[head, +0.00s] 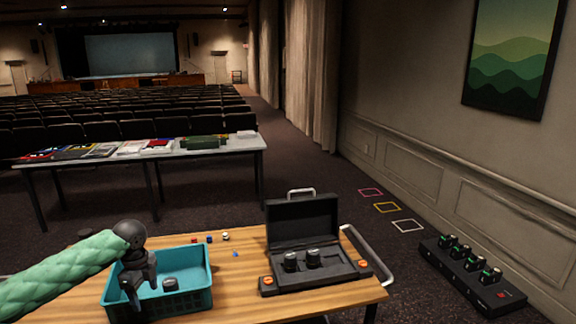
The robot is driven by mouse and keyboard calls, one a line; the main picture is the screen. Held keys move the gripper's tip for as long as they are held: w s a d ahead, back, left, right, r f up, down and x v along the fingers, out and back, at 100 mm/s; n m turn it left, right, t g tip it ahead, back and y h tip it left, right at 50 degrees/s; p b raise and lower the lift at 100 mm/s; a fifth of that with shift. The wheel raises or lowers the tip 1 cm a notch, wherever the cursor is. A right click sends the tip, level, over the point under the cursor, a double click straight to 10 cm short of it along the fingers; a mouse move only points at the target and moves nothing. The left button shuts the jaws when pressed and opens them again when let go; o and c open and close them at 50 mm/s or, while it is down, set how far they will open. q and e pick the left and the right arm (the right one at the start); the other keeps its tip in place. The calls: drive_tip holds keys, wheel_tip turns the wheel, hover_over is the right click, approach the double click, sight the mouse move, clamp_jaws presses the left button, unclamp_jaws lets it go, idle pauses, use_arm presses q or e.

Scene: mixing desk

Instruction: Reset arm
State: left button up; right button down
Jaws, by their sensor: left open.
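My left arm comes in from the left in a green quilted sleeve. Its dark left gripper (133,293) is open, pointing down over the left part of a teal basket (205,296). A small dark and silver cylindrical piece (170,284) lies in the basket, to the right of the fingers and apart from them. An open black case (302,222) stands on the wooden desk (236,297) to the right, with two similar dark pieces (314,257) in it. My right gripper is not in view.
Small coloured bits (226,237) lie behind the basket. A metal rail (366,255) edges the desk at right. A black charger-like strip (470,275) with several green-lit units is on the floor at right. A long table (228,146) with books and rows of seats are behind.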

use_arm(q)
drive_tip(key=s+d+f+n+t+h, duration=0.1)
drive_tip(key=s+d+f+n, duration=0.1)
drive_tip(key=s+d+f, duration=0.45)
drive_tip(key=s+d+f+n+h, duration=0.1)
drive_tip(key=s+d+f, duration=0.3)
drive_tip(key=d, duration=0.5)
drive_tip(key=s+d+f+n+t, duration=0.1)
drive_tip(key=s+d+f+n, duration=0.1)
drive_tip(key=s+d+f, duration=0.5)
drive_tip(key=s+a+n+t+y, duration=0.25)
drive_tip(key=s+n, duration=1.05)
drive_tip(key=s, duration=0.9)
wheel_tip(320, 180, down, 21)
drive_tip(key=w+d+g, duration=0.1)
drive_tip(key=w+g, duration=0.1)
drive_tip(key=s+f, duration=0.3)
drive_tip(key=f, duration=0.7)
drive_tip(key=s+d+f+g+h, duration=0.1)
drive_tip(key=s+f, duration=0.2)
drive_tip(key=f, duration=0.8)
drive_tip(key=shift+s+d+f, duration=0.2)
drive_tip(key=shift+s+d, duration=0.05)
drive_tip(key=shift+s, duration=0.1)
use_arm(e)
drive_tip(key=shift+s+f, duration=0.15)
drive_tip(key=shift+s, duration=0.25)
